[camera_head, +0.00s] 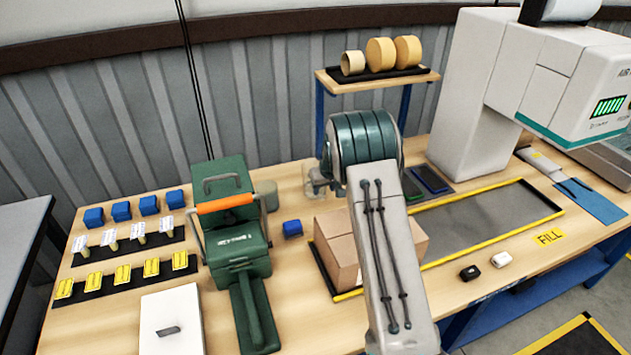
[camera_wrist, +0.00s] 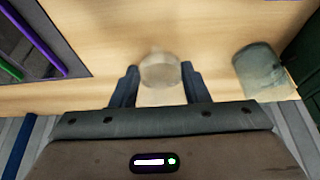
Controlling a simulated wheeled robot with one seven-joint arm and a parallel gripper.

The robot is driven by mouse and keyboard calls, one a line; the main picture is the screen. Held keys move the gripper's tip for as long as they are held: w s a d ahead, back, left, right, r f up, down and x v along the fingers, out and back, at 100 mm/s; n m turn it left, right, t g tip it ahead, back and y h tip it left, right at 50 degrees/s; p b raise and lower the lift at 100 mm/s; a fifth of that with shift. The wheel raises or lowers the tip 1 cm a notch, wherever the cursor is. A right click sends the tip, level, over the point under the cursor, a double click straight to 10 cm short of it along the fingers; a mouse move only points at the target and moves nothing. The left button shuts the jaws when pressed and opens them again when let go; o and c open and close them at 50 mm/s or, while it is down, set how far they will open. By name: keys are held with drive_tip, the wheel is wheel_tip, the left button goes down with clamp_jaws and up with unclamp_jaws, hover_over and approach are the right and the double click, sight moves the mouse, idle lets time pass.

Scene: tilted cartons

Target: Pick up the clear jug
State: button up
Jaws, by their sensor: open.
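The clear jug (camera_wrist: 160,72) shows in the wrist view as a round, see-through shape on the wooden bench, between the two fingertips of my gripper (camera_wrist: 159,82). My gripper is open, with one dark finger on each side of the jug; I cannot tell whether either touches it. In the head view the clear jug (camera_head: 313,181) is a faint see-through shape just left of my arm, partly covered by it. My arm hides most of the gripper in that view.
A grey-green translucent cup (camera_wrist: 262,70) stands right of the jug in the wrist view. In the head view, a green machine (camera_head: 232,230), a blue block (camera_head: 292,228) and a cardboard carton (camera_head: 340,250) are nearby. A raised shelf (camera_head: 330,82) with tape rolls stands behind.

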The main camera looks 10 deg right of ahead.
sight(323, 190)
drive_tip(key=shift+w+f+p, duration=0.5)
drive_tip(key=shift+w+f, duration=0.1)
drive_tip(key=shift+f, duration=0.2)
drive_tip(key=shift+w+f+p, duration=0.45)
drive_tip(key=shift+w+f, duration=0.15)
drive_tip(key=shift+f, duration=0.15)
drive_tip(key=shift+w+a+f, duration=0.1)
drive_tip(key=shift+w+f, duration=0.1)
drive_tip(key=shift+f, duration=0.45)
clamp_jaws()
